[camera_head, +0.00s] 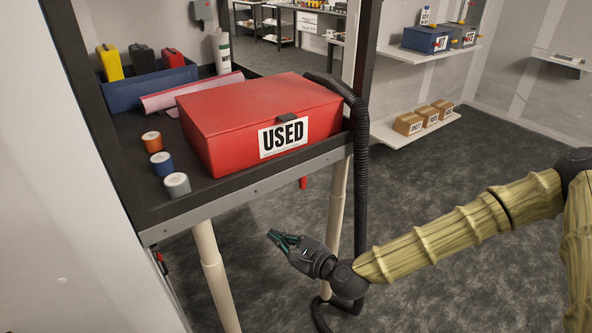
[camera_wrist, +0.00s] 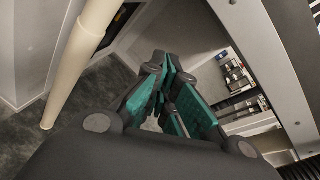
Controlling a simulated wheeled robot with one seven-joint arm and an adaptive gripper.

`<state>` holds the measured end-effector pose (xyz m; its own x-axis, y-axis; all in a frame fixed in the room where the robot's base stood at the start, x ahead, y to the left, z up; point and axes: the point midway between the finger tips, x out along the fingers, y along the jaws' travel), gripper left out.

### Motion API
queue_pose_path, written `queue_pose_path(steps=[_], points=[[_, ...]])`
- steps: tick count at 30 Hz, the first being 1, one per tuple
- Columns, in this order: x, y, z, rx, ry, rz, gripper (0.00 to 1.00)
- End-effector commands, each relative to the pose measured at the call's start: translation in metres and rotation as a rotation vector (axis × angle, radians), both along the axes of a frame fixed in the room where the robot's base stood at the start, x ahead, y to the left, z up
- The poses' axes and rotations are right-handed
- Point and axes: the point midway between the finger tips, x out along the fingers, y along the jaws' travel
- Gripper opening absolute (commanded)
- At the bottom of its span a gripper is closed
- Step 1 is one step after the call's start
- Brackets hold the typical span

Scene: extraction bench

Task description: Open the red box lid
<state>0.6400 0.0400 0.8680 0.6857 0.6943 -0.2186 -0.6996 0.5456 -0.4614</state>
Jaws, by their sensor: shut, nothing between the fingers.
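The red box (camera_head: 245,115) sits on the dark bench (camera_head: 150,205) in the head view. Its lid is down, with a dark latch (camera_head: 287,118) at the front edge above a white "USED" label (camera_head: 283,136). My gripper (camera_head: 272,237) is below the bench's front edge, in front of it and apart from the box. In the wrist view my gripper (camera_wrist: 168,98) shows its teal finger pads close together, with nothing held. The red box does not show in the wrist view.
A black hose (camera_head: 361,170) hangs down at the bench's right end. Grey, blue and orange-topped jars (camera_head: 161,164) stand left of the box. A blue bin (camera_head: 148,92) and pink roll (camera_head: 190,92) lie behind. Bench legs (camera_head: 215,272) stand near my gripper.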

Motion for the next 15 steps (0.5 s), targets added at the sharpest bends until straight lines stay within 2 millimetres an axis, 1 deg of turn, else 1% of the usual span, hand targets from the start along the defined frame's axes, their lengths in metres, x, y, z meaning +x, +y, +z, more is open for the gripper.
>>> queue_pose_path(steps=[1,2,3,6,9,12,15], points=[[0.023,-0.011,0.024,0.099,-0.006,-0.053,0.00],[0.034,-0.016,0.040,0.159,-0.008,-0.076,0.00],[0.047,-0.025,0.061,0.237,-0.011,-0.105,0.00],[0.075,-0.049,0.108,0.408,-0.021,-0.160,0.00],[0.092,-0.070,0.146,0.538,-0.032,-0.188,0.00],[0.102,-0.085,0.170,0.623,-0.041,-0.202,0.00],[0.106,-0.092,0.184,0.665,-0.045,-0.206,0.00]])
